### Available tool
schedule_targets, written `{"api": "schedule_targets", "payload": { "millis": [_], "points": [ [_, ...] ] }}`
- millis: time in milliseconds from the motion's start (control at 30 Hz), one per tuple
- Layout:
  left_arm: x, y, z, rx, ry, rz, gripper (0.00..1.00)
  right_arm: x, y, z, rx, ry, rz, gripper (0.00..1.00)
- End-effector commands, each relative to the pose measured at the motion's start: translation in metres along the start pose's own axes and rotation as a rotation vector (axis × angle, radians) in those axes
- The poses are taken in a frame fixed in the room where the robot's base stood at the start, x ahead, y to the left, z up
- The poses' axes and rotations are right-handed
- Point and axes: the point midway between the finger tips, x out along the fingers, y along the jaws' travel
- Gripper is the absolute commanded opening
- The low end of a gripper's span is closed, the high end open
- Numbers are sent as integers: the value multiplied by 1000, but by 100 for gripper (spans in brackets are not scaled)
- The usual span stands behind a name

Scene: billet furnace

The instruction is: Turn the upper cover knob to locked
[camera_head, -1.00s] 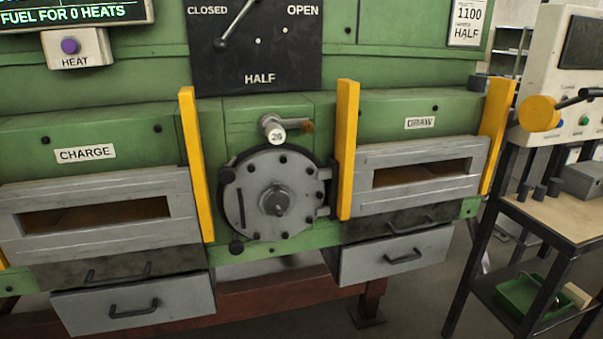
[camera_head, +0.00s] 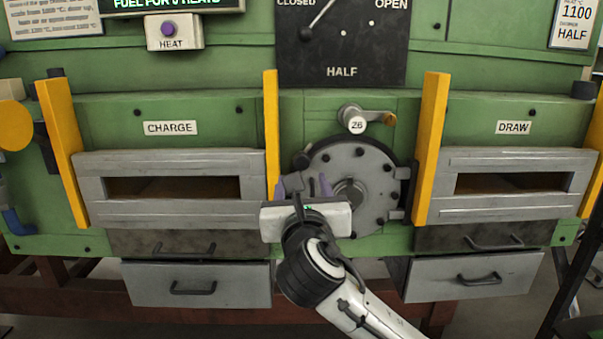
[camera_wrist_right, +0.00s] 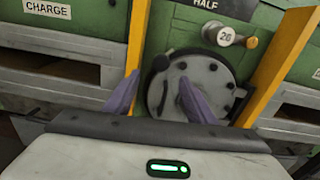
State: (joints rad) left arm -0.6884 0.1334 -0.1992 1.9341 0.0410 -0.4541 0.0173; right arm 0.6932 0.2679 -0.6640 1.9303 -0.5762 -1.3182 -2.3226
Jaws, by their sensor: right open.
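The round grey cover (camera_head: 375,165) is set in the green furnace front, and it also shows in the right wrist view (camera_wrist_right: 208,72). The upper cover knob (camera_head: 302,160) is a small black knob at the cover's upper left rim, also visible in the right wrist view (camera_wrist_right: 160,62). My right gripper (camera_head: 303,186) has purple fingers, open and empty, in front of the cover's left side, just below the upper knob in the picture. In the right wrist view the fingertips (camera_wrist_right: 160,78) lie either side of the knob's column, apart from it. The lower knob is hidden behind the gripper. My left gripper is out of view.
Yellow posts (camera_head: 271,135) and (camera_head: 431,150) stand on both sides of the cover. A round handle marked 26 (camera_head: 356,124) sits above it. The CHARGE door (camera_head: 170,160) is left and the DRAW door (camera_head: 520,160) right, with drawers below.

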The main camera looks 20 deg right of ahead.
Motion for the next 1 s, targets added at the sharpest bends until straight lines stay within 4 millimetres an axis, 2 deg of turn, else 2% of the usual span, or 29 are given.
{"api": "schedule_targets", "payload": {
  "millis": [167,400,600,767,1000],
  "points": [
    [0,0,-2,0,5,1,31,17,-2,7,-33,-10,-13,50],
    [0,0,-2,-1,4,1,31,62,-2,6,-29,-8,-11,50],
    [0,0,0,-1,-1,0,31,91,-2,7,-27,-10,-9,50],
    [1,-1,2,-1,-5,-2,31,101,-2,6,-27,-9,-8,50],
    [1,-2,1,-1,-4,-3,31,103,-2,6,-26,-9,-7,50]
  ]
}}
